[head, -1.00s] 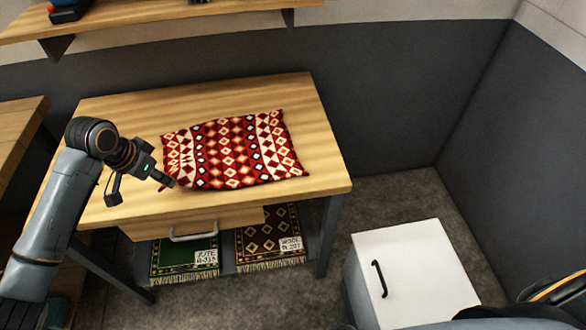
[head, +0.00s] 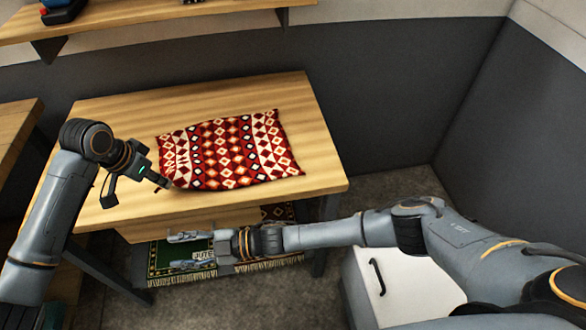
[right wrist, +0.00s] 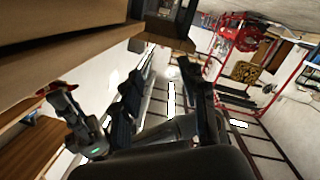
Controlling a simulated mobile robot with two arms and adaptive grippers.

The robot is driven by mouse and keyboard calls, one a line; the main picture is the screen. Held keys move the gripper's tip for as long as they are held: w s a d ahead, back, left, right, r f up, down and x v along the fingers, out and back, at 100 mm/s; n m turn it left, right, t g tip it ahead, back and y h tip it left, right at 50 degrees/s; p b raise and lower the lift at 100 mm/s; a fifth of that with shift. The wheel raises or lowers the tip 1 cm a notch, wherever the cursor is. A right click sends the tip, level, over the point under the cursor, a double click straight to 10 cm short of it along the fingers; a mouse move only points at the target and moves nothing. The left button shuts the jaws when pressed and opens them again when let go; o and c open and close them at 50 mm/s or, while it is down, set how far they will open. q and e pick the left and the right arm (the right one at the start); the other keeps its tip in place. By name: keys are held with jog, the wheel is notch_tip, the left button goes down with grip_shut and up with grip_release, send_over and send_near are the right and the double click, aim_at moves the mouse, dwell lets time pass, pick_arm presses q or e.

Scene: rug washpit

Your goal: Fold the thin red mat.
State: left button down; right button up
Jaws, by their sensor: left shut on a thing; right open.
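The thin red mat (head: 232,150), with rows of cream and dark diamonds, lies spread out on the wooden table (head: 285,95). My left gripper (head: 166,184) is shut on its near left corner, close to the tabletop; the fingertips' exact hold is small in the picture. In the right wrist view a bit of red mat (right wrist: 48,89) shows at my left gripper (right wrist: 62,86), beyond the table edge. My right gripper (head: 176,251) is open and empty, in front of and below the table's front edge, pointing left. Its two fingers also show in the right wrist view.
A drawer (head: 150,231) sits under the tabletop, partly hidden by my right gripper. A green rug (head: 160,262) lies on the low shelf; the brown rug beside it is mostly covered by my right arm. A white cabinet (head: 415,280) stands right. The tabletop around the mat is clear.

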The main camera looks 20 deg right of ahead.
jog(key=s+a+r+n+g+y, duration=0.15)
jog(key=r+n, duration=0.25)
jog(key=r, duration=0.8)
jog(key=s+a+r+n+g, duration=0.15)
jog(key=r+n, duration=0.25)
jog(key=r, duration=0.7)
jog(key=a+r+n+g, duration=0.2)
jog(key=a+r+n, duration=0.15)
jog(key=r, duration=0.85)
jog(key=w+d+r+m+t, duration=0.2)
jog(key=w+m+t, duration=0.1)
jog(key=w+t, duration=0.15)
jog(key=w+d+f+m+t+h, duration=0.2)
jog(key=w+d+m+t+h, duration=0.25)
jog(key=w+m, duration=0.4)
jog(key=m+g+h, duration=0.5)
jog(key=m+h, duration=0.5)
jog(key=m, duration=0.2)
send_over(292, 170)
jog(key=s+d, duration=0.3)
jog(key=d, duration=0.1)
notch_tip(292, 170, down, 21)
jog(key=shift+h, duration=0.3)
jog(key=shift+a+x, duration=0.15)
jog(key=shift+x, duration=2.25)
jog(key=shift+a+x, duration=0.1)
jog(key=shift+x, duration=2.35)
jog(key=shift+w, duration=0.15)
jog(key=shift+c, duration=0.2)
